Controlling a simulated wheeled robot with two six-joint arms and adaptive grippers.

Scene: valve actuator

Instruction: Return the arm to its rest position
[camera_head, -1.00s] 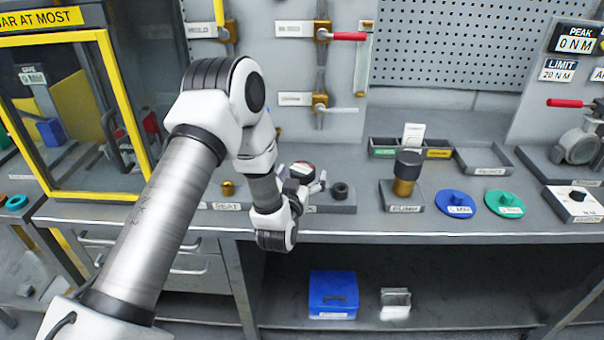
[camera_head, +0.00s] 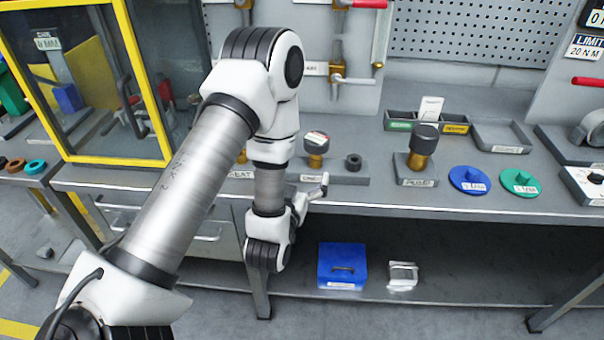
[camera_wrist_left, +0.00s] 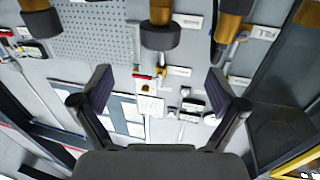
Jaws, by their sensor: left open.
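My left arm comes in from the lower left in the head view, bends at a high elbow and hangs down in front of the bench. My left gripper (camera_head: 318,190) is small there, at the bench's front edge, and partly hidden by the wrist. In the left wrist view the left gripper (camera_wrist_left: 160,100) shows two dark finger pads wide apart with nothing between them. Beyond the fingers are the wall panel, labels and brass fittings. My right arm and gripper are not in view.
The grey bench (camera_head: 440,197) carries a brass part with a black cap (camera_head: 422,147), a blue disc (camera_head: 469,180) and a green disc (camera_head: 519,182). A yellow-framed case (camera_head: 150,80) stands at left. A blue box (camera_head: 342,265) sits on the lower shelf.

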